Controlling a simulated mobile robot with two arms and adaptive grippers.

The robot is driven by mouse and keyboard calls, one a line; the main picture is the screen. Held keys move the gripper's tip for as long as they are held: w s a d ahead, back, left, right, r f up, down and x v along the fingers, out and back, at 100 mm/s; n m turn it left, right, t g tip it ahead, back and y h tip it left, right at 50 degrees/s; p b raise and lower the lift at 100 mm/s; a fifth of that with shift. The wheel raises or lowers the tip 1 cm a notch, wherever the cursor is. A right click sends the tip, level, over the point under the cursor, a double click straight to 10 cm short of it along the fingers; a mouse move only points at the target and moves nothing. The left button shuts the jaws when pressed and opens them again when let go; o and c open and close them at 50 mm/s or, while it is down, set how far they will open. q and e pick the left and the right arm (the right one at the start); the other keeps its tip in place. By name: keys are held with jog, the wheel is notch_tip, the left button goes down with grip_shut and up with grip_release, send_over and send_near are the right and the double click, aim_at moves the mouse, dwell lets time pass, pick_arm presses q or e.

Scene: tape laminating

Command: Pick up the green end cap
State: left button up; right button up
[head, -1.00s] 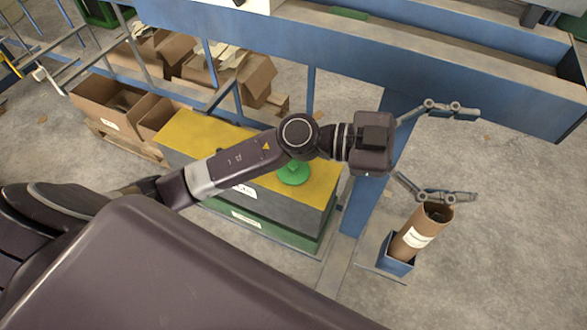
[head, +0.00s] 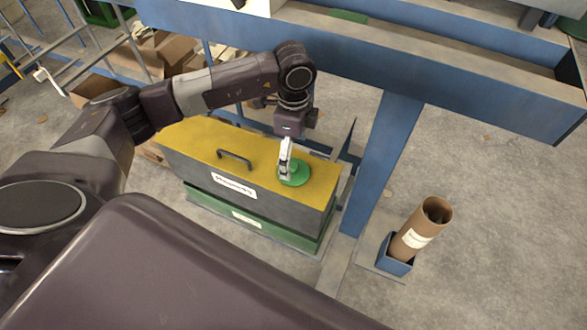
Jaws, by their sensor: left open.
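The green end cap (head: 297,176) is a round disc lying on the yellow top (head: 200,136) of a grey box, near its right end. My left gripper (head: 286,174) points down over the left part of the cap, with its fingers seen nearly edge-on. It is open. The fingertips are at or just above the cap; I cannot tell whether they touch it. Part of the cap is hidden behind the fingers. My right gripper is not in view.
A black handle (head: 235,158) stands up from the box top, left of the cap. A blue post (head: 384,160) and beam rise right of and behind the box. A cardboard tube (head: 418,232) leans in a blue holder (head: 394,262) at right. Cardboard boxes lie behind my arm.

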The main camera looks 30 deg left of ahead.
aim_at(293, 165)
pick_arm(q)
notch_tip(293, 165, down, 5)
jog(key=shift+r+p, duration=0.2)
jog(key=shift+p, duration=0.8)
jog(key=shift+f, duration=0.35)
jog(key=shift+c, duration=0.5)
jog(key=shift+s, duration=0.1)
jog(key=c, duration=1)
jog(key=shift+c, duration=0.3)
